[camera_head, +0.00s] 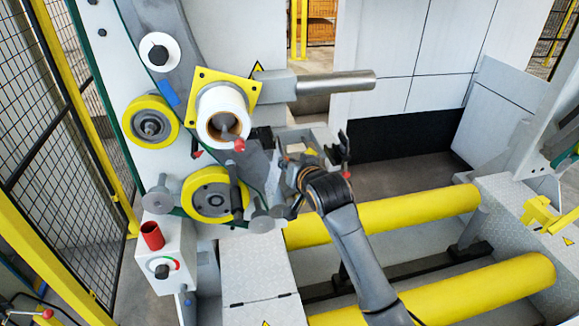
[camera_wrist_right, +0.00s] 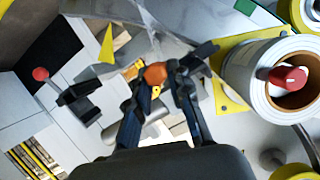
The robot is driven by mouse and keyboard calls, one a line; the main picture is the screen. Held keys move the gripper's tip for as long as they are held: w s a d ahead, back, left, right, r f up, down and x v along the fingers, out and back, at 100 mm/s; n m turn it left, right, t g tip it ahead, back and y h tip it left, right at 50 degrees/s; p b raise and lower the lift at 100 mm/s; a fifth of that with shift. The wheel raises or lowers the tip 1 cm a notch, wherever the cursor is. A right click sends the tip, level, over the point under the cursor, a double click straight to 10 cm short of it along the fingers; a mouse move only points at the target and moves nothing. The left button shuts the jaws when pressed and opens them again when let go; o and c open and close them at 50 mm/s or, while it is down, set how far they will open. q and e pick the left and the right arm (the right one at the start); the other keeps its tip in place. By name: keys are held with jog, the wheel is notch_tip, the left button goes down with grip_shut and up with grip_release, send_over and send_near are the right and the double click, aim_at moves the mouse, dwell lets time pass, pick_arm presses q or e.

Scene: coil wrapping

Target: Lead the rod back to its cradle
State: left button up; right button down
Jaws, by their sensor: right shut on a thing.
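My right gripper (camera_head: 292,178) is in front of the machine, low and to the right of the white roll (camera_head: 220,112). In the right wrist view its two dark fingers (camera_wrist_right: 157,85) close around a rounded orange knob (camera_wrist_right: 155,74). I cannot tell whether this knob is part of the rod; most of what lies behind it is hidden by the fingers. In the head view the held piece is too small and covered to make out. No cradle can be told for certain. A pale bracket (camera_head: 318,136) stands just beyond the gripper.
A steel cylinder (camera_head: 335,84) sticks out right of the yellow plate (camera_head: 247,91). A red-ball lever (camera_head: 346,174) is close right of the gripper. Yellow rollers (camera_head: 425,207) lie below right. A mesh fence is at left.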

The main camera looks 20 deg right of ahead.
jog(key=shift+r, duration=3.75)
jog(key=a, duration=0.4)
jog(key=shift+w, duration=0.1)
jog(key=shift+d, duration=0.1)
notch_tip(320, 180, down, 3)
jog(key=shift+f+b, duration=0.1)
jog(key=shift+b, duration=0.3)
jog(key=shift+p, duration=0.4)
